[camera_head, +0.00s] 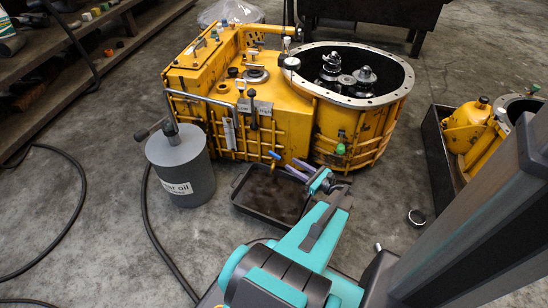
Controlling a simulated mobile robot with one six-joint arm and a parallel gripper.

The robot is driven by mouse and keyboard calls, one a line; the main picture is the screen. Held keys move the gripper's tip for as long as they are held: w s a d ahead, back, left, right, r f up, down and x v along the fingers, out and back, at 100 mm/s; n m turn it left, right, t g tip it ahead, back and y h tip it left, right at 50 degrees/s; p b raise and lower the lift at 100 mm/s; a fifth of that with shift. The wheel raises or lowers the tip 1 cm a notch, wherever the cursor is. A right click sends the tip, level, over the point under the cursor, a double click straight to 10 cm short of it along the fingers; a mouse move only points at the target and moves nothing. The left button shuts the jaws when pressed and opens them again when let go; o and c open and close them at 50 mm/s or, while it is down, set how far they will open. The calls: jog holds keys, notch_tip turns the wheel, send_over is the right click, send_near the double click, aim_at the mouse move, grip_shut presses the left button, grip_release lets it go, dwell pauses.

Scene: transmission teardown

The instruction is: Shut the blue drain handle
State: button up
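The small blue drain handle (274,155) is low on the front of the yellow transmission housing (288,105). It is too small here to tell how far it is turned. A black drain pan (238,207) with dark, brownish contents lies on the floor below and in front of it. My gripper (291,165) has two purple fingers that appear parted, with nothing seen between them. They are just right of the blue handle, near the housing and over the pan's back right edge. The gripper looks apart from the handle.
A grey oil can (181,170) stands left of the pan. A black hose (146,215) runs along the floor. A shelf (85,75) is at the left.

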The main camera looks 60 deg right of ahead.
aim_at(275, 154)
jog(key=shift+w+d+b, duration=0.25)
jog(key=shift+w+b, duration=0.35)
jog(key=shift+w, duration=1.25)
jog(key=shift+w+d+b, duration=0.3)
jog(key=shift+w+b, duration=0.25)
jog(key=shift+w, duration=1.25)
jog(key=shift+w+d+b, duration=0.25)
jog(key=shift+w+b, duration=0.35)
jog(key=shift+w, duration=1.25)
grip_shut()
